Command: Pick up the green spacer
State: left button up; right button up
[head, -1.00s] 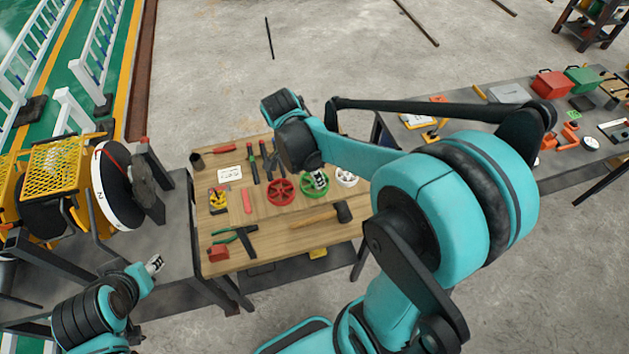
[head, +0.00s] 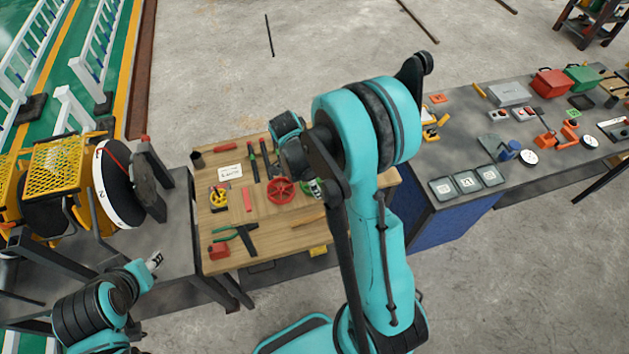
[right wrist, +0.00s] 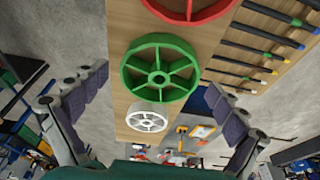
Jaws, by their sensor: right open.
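The green spacer (right wrist: 158,78) is a spoked wheel lying flat on the wooden table top in the right wrist view. In the head view only a sliver of it (head: 311,188) shows beside my right arm. My right gripper (right wrist: 155,86) is open and empty, one finger on each side of the green spacer in the picture, apparently above it and not touching. The head view mostly hides this gripper behind the arm. My left gripper (head: 155,262) is at the lower left, away from the spacer; its jaws are too small to read.
A red spacer (head: 281,190) and a white spacer (right wrist: 147,117) lie on either side of the green one. The wooden table (head: 285,235) also holds pliers, a red block and several long-handled tools. A grey bench (head: 450,160) with boxes stands to the right.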

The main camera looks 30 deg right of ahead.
aim_at(319, 180)
jog(key=c, duration=1.1)
jog(key=shift+r, duration=0.15)
jog(key=shift+r, duration=0.55)
jog(key=r, duration=0.3)
jog(key=shift+s+b, duration=0.25)
jog(key=shift+b, duration=0.05)
jog(key=s+d+r, duration=0.2)
jog(key=s+r, duration=0.4)
jog(key=s, duration=0.5)
jog(key=shift+d+r, duration=0.3)
jog(key=shift+d, duration=0.1)
